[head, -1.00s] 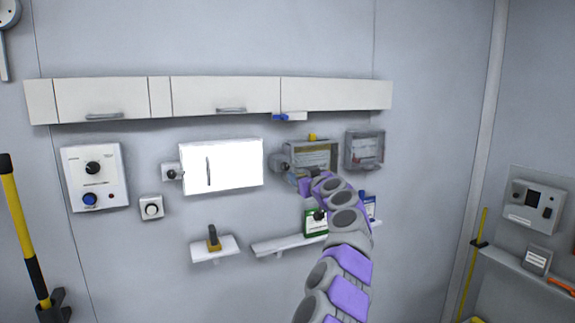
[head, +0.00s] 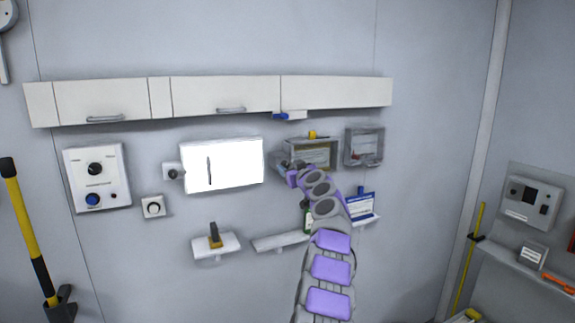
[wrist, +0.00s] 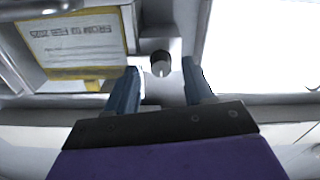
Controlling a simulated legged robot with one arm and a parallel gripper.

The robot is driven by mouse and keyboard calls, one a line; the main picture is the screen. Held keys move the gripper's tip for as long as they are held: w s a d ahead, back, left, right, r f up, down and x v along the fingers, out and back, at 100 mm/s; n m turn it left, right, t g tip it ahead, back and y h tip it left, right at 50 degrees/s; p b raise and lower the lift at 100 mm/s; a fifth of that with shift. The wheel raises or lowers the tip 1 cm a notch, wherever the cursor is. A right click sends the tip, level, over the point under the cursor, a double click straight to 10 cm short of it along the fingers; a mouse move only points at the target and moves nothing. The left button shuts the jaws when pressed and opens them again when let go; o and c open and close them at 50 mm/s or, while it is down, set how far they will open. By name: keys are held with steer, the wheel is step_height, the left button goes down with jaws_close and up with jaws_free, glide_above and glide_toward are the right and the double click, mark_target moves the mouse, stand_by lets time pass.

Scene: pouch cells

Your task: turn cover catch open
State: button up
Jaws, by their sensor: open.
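The cover catch, a dark round knob (wrist: 161,62) on a light mount, is between the bright white panel and the clear-covered box (wrist: 132,28) in the wrist view, which looks upside down. In the head view the box (head: 328,143) is on the wall right of the panel, and the catch at its left edge is partly hidden by my arm. My gripper (wrist: 159,72) is open, its blue fingers on either side of the knob in the picture. I cannot tell whether they touch it. In the head view my gripper (head: 291,176) is at the box's lower left.
The bright white panel (head: 235,165) is close on the left. A second clear box (head: 364,146) is on the right. Cabinets (head: 225,95) run above. Bare wall lies between.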

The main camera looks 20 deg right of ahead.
steer(key=shift+w+p, duration=0.65)
steer(key=shift+w, duration=0.35)
steer(key=shift+c, duration=0.4)
jaws_close()
